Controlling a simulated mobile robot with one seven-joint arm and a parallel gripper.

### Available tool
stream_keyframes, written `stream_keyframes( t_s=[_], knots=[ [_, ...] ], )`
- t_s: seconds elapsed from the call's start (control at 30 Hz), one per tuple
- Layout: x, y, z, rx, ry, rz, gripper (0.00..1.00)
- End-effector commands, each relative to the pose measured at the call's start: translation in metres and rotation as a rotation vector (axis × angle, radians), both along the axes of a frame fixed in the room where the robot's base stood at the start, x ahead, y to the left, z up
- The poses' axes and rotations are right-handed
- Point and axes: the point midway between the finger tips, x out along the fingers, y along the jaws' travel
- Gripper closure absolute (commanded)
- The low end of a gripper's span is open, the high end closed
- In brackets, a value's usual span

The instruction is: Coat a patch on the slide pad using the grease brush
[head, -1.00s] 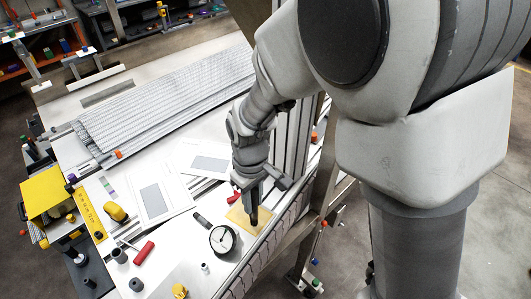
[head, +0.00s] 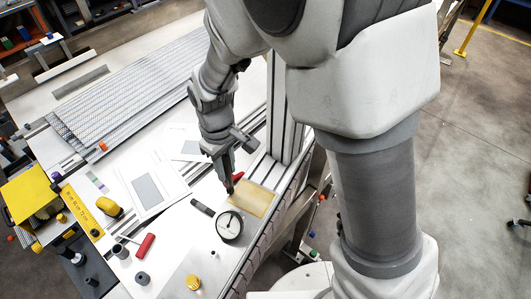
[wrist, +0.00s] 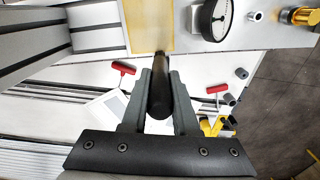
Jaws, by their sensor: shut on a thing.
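The slide pad appears to be the flat amber plate (head: 254,199) on the light bench; its near part also shows at the top of the wrist view (wrist: 148,22). My gripper (head: 229,180) is at the pad's left edge in the head view. In the wrist view my gripper (wrist: 160,108) is shut on the dark handle of the grease brush (wrist: 160,88), which lies between the fingers. The brush's tip points toward the pad's edge; I cannot tell whether it touches. Its bristles are not clear. No distinct grease patch can be made out on the pad.
A round dial gauge (head: 229,226) stands right beside the pad. A red-handled tool (head: 145,246), dark cylinders and a yellow piece (head: 193,282) lie nearby. Grey uprights (head: 283,110) rise behind the pad. White sheets (head: 153,186) lie flat to the left.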

Motion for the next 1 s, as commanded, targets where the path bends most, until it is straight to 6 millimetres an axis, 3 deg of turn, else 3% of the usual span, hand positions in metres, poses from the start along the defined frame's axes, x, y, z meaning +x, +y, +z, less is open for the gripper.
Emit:
stream_keyframes(
  t_s=[0.03, 0.6, 1.0],
  knots=[
    [0.003, 0.001, 0.021, 0.006, -0.009, -0.002, 1.0],
    [0.01, 0.0, 0.069, 0.003, -0.005, -0.008, 1.0],
    [0.011, 0.0, 0.074, 0.003, -0.005, -0.008, 1.0]
  ],
)
